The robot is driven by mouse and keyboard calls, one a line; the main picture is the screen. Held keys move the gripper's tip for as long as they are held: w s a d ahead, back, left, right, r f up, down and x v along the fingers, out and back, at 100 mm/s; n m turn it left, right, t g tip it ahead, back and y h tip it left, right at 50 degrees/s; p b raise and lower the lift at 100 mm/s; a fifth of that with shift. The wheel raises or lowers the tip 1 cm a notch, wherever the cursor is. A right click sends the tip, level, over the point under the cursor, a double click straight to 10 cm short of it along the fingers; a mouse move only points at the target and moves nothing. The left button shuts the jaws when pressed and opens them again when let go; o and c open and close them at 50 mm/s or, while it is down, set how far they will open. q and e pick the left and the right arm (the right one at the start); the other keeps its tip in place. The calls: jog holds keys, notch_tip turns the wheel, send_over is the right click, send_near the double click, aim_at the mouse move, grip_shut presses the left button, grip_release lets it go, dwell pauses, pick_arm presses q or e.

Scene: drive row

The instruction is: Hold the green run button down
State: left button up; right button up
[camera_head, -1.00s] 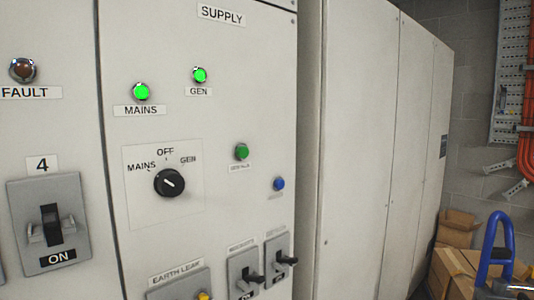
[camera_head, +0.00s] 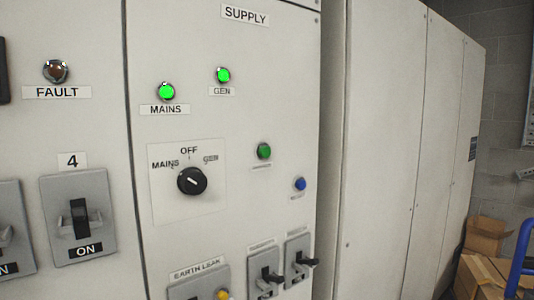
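A small green push button (camera_head: 264,151) sits on the pale supply panel (camera_head: 210,40), right of the rotary selector, with a label under it too small to read. Two bright green lamps are lit above: the MAINS lamp (camera_head: 166,92) and the GEN lamp (camera_head: 223,75). A blue button (camera_head: 300,184) is below and right of the green button. The black rotary selector (camera_head: 192,181) is marked MAINS, OFF and GEN; its white mark points up and left. Neither of my grippers shows, and nothing touches the green button.
A dark FAULT lamp (camera_head: 56,71) and the breaker switch 4 (camera_head: 80,217), marked ON, are at left. Small toggle switches (camera_head: 299,258) and an EARTH LEAK unit (camera_head: 199,283) sit below. Tall cabinets (camera_head: 390,150) continue right. Cardboard boxes (camera_head: 486,235) and a blue handle (camera_head: 521,260) stand far right.

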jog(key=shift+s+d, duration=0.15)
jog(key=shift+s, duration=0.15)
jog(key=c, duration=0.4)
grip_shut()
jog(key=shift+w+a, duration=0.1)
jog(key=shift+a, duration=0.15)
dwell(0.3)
